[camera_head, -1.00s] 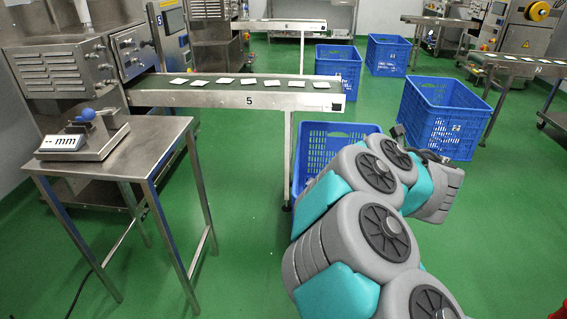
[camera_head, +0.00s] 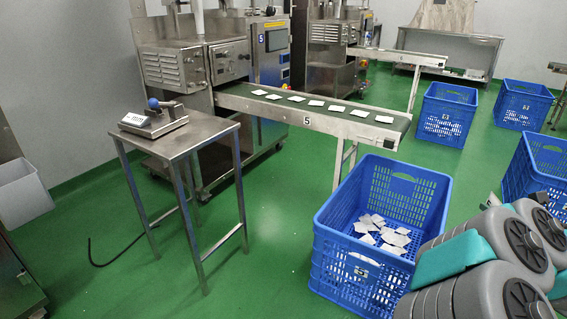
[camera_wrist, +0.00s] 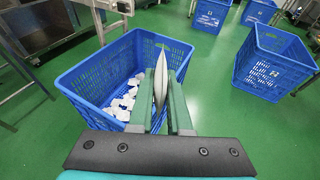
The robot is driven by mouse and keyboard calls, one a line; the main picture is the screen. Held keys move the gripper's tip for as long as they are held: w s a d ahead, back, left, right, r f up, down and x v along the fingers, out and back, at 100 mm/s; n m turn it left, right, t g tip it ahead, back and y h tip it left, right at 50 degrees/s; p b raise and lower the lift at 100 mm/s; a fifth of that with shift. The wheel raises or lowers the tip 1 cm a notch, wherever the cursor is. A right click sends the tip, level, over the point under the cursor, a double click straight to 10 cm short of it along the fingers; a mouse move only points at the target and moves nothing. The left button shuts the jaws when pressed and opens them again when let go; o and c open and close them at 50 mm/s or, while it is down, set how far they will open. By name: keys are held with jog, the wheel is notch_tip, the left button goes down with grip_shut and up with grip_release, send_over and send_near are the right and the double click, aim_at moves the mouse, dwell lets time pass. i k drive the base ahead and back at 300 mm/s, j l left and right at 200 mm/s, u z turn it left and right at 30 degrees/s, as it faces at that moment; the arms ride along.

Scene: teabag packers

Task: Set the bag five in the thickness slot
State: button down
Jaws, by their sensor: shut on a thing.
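My gripper (camera_wrist: 160,105) shows in the wrist view, shut on a white teabag (camera_wrist: 160,80) seen edge-on between the two green fingers. The held bag hangs in the air in front of the blue crate; the gripper itself is out of the head view. The thickness gauge (camera_head: 154,119), with a blue knob and a small display, stands on a steel side table (camera_head: 205,132) at the left in the head view. Its slot is too small to make out. Conveyor 5 (camera_head: 322,121) carries several white bags (camera_head: 317,103) in a row.
A blue crate (camera_head: 345,236) with several loose bags stands below the conveyor's end; it also shows in the wrist view (camera_wrist: 90,78). More blue crates (camera_head: 447,113) stand at the right. A light bin (camera_head: 22,190) stands far left.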

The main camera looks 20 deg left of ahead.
aim_at(154, 115)
jog(key=l+u, duration=0.1)
jog(key=u, duration=1.65)
